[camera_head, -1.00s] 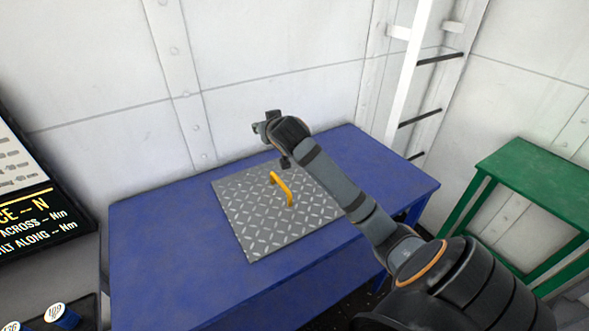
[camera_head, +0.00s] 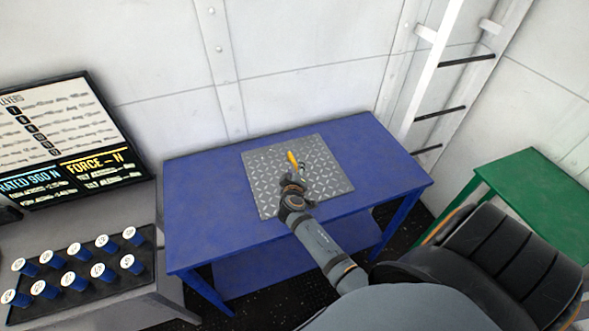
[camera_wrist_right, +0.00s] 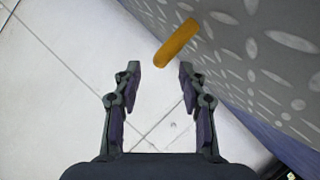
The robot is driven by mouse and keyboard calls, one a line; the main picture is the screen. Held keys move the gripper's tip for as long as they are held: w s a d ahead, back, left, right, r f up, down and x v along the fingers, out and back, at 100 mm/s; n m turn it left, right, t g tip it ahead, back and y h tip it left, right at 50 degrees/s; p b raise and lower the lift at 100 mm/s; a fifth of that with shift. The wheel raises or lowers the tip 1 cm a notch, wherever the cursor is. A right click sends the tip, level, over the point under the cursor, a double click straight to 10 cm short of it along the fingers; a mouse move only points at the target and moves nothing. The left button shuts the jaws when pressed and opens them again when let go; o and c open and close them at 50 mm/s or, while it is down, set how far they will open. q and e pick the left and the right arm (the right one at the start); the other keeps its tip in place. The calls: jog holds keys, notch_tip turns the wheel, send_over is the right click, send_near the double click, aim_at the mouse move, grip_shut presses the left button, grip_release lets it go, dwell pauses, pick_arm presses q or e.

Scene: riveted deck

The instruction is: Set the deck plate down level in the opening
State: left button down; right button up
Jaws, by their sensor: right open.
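The deck plate (camera_head: 327,184) is a grey diamond-patterned square with a yellow handle (camera_head: 293,159) standing up from it. It lies flat on the blue table (camera_head: 205,200). My right gripper (camera_head: 296,176) is at the handle's near end in the head view. In the right wrist view, the jaws of my right gripper (camera_wrist_right: 172,68) are spread, and the yellow handle (camera_wrist_right: 177,43) shows just beyond and between the fingertips, with the plate (camera_wrist_right: 270,55) on the right. The handle is not clasped. The opening is not visible in these frames. My left gripper is out of view.
A green table (camera_head: 540,190) stands at the right. A white ladder (camera_head: 425,65) is on the wall behind. At the left are a lettered display board (camera_head: 60,140) and a black tray (camera_head: 30,310) of several blue numbered pieces. The blue table is clear around the plate.

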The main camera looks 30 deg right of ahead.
aim_at(294, 163)
jog(key=shift+p+x, duration=0.65)
jog(key=shift+x, duration=2.15)
jog(key=shift+a+r, duration=0.15)
jog(key=shift+a, duration=0.1)
jog(key=shift+c, duration=0.9)
grip_shut()
jog(key=shift+w+r, duration=0.15)
